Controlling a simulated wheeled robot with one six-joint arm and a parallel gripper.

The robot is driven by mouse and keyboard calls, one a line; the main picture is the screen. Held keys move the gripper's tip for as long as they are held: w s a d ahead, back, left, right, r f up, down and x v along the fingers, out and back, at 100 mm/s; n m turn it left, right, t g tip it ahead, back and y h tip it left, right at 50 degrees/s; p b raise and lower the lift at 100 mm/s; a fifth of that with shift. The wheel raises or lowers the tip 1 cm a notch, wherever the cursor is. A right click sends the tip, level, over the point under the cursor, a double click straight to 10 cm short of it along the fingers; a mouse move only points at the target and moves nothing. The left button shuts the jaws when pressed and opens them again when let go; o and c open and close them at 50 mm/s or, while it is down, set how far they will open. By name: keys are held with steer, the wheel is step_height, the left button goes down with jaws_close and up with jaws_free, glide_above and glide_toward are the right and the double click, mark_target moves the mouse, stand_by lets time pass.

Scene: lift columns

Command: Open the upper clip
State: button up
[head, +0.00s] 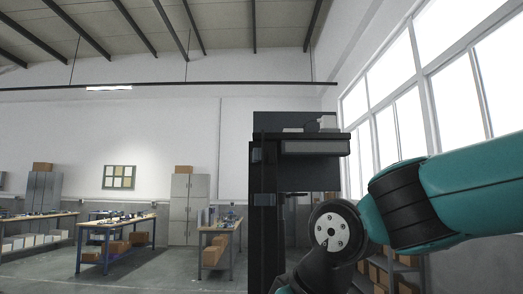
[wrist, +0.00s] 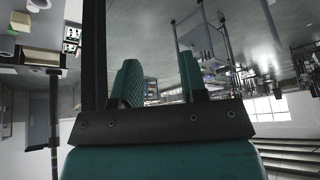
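A dark lift column (head: 269,225) stands in the middle of the head view. Two small grey pieces that look like clips sit on its left side: an upper clip (head: 256,153) just below the top shelf and a lower clip (head: 264,199). They are too small to tell whether they are open or shut. My gripper (wrist: 161,80) shows in the wrist view with its two teal fingers apart and nothing visible between them. In the head view my teal arm comes from the right, and its end is low beside the column, apart from the upper clip.
A shelf (head: 316,146) juts right from the column top, with a small light object (head: 327,123) on it. Workbenches (head: 118,224) and a grey cabinet (head: 187,210) stand farther back left. The floor (head: 170,272) between is clear. The wrist view looks upside down.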

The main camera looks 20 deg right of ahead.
steer(key=w+r+m+t+p, duration=0.1)
steer(key=w+r+t, duration=0.1)
steer(key=w+r, duration=0.5)
steer(key=w+r+m+t+p, duration=0.1)
steer(key=w+r+t, duration=0.15)
steer(key=r, duration=0.85)
steer(key=m+t+h+p, duration=0.2)
steer(key=m+t+h, duration=0.1)
steer(key=m+t, duration=0.15)
glide_toward(254, 153)
steer(key=shift+n+y, duration=0.4)
steer(key=shift+n, duration=0.05)
steer(key=p+x, duration=0.1)
steer(key=x, duration=0.3)
steer(key=p+x, duration=0.1)
steer(key=x, duration=0.3)
steer(key=d+r+p+x, duration=0.1)
steer(key=p+x, duration=0.1)
steer(key=x, duration=0.2)
steer(key=shift+w+d, duration=0.15)
steer(key=shift+w, duration=0.1)
steer(key=shift+c, duration=0.4)
